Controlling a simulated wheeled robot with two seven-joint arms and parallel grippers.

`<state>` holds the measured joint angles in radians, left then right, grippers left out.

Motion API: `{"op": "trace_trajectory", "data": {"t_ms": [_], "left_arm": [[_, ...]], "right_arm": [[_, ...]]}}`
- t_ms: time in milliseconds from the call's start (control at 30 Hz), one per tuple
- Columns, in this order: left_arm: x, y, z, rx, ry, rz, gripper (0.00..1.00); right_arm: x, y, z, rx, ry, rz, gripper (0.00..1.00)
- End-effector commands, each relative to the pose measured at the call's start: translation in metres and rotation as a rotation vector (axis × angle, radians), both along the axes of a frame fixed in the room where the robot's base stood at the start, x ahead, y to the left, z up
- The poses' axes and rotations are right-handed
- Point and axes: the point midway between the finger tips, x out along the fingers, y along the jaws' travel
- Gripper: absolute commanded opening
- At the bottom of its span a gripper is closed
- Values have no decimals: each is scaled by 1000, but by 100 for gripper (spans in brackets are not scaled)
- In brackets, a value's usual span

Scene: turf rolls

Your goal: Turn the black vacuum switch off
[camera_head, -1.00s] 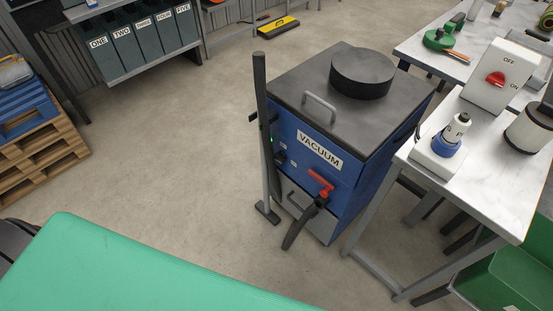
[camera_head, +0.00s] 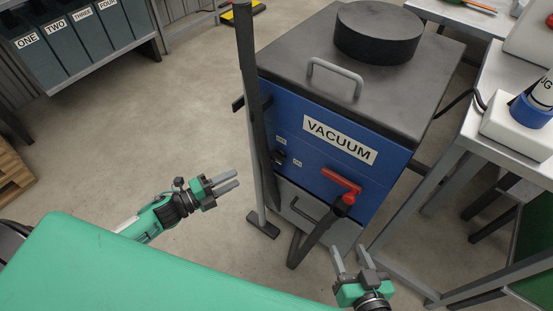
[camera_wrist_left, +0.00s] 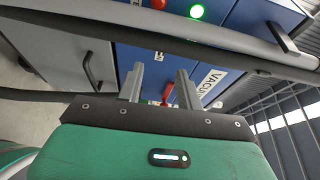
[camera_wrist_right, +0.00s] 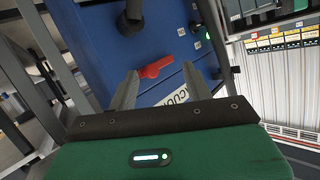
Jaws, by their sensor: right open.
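The blue vacuum unit (camera_head: 300,115) stands in the middle of the head view, with a dark lid and a "VACUUM" label. A small black switch (camera_head: 279,156) sits at the left of its front, close beside the dark upright pole (camera_head: 252,100), with small labels near it; its position is too small to tell. My left gripper (camera_head: 234,179) is open and empty, left of the pole and apart from the unit. My right gripper (camera_head: 349,247) is open and empty, low in front of the unit, below the red handle (camera_head: 341,181). A green light (camera_wrist_right: 206,36) shows in the right wrist view.
The pole stands between my left gripper and the unit's front; it crosses the left wrist view. A metal-legged table (camera_head: 480,150) stands close on the right. Open floor lies left of the unit.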

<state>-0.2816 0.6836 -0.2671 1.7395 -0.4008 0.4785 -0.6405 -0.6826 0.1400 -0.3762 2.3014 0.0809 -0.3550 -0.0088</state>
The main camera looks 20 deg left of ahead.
Motion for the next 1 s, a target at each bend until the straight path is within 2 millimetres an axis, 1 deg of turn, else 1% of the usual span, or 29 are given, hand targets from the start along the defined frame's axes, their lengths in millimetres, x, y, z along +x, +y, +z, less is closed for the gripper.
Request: {"op": "trace_trajectory", "data": {"t_ms": [133, 267, 467, 800, 1000], "left_arm": [[0, -7, 6, 11, -32, -28, 36], [8, -14, 6, 10, -32, -27, 36], [32, -35, 6, 9, -33, -26, 36], [74, -73, 6, 9, -32, -25, 36], [92, -90, 6, 10, -29, -24, 36]], "right_arm": [[-1, 0, 10, 14, -23, -1, 51], [2, -1, 15, 20, -46, -5, 51], [10, -3, 25, 37, -108, -19, 51], [25, -8, 50, 68, -240, -47, 51], [30, -11, 62, 83, -298, -59, 51]]}}
